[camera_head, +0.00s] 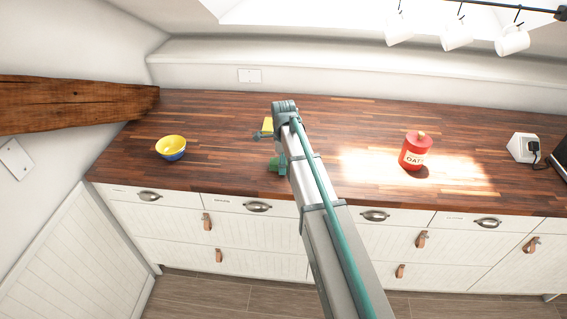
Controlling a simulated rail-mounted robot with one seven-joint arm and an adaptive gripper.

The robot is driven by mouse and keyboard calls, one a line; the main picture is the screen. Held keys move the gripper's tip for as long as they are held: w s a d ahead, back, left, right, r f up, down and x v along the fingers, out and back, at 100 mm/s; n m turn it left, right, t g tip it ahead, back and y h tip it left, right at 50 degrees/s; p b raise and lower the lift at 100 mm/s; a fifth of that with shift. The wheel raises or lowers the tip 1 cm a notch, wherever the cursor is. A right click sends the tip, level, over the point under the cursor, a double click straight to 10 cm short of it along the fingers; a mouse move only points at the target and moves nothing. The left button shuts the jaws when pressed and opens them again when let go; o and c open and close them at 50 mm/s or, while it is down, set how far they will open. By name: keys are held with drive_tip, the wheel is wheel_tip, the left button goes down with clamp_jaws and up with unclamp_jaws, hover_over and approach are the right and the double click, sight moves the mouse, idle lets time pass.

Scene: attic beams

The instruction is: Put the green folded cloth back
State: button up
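A small green patch (274,164) shows on the wooden counter, just left of my arm. It may be the green folded cloth, but most of it is hidden and I cannot be sure. My arm reaches from the bottom of the picture over the counter. My gripper (281,163) seems to point down beside the green patch, largely hidden by my own arm. I cannot see whether its fingers are open or shut, or whether they touch the green thing.
A yellow thing (268,124) lies partly behind my wrist. A yellow and blue bowl (172,148) stands at the left of the counter (225,110). A red lidded canister (414,152) stands at the right, in sunlight. A wooden beam (75,103) juts in from the left.

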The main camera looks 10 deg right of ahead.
wheel_tip(320, 180, up, 12)
drive_tip(key=b, duration=0.3)
drive_tip(key=shift+r, duration=0.15)
idle(0.4)
